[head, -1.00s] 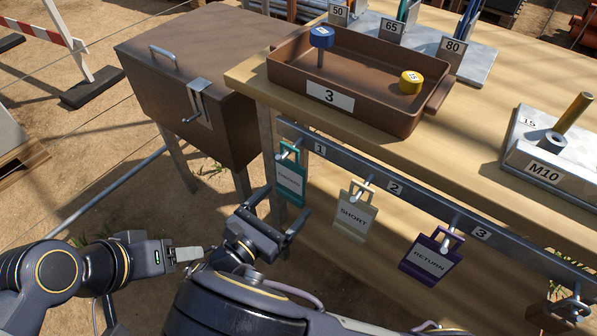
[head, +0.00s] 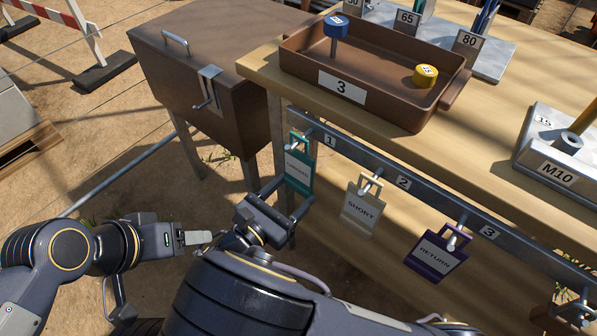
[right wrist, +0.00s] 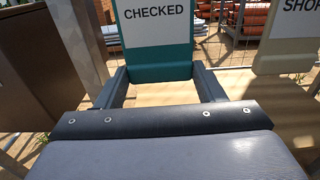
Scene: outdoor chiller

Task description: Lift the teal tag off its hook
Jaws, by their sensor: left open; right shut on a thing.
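The teal tag (head: 299,178) hangs at the hook marked 1 on the grey rail (head: 375,178) in the head view. Its white label reads CHECKED in the right wrist view (right wrist: 157,52). My right gripper (head: 291,194) is shut on the tag's lower end from below, with one finger at each side edge (right wrist: 164,88). The peg still shows at the tag's upper opening. My left gripper (head: 198,238) is open and empty, low and to the left, away from the tag.
A cream SHORT tag (head: 360,212) hangs at hook 2 and a purple RETURN tag (head: 437,257) at hook 3. The wooden table (head: 262,72) bears a brown tray (head: 400,113) above the rail. A brown chest (head: 165,70) stands left of the table.

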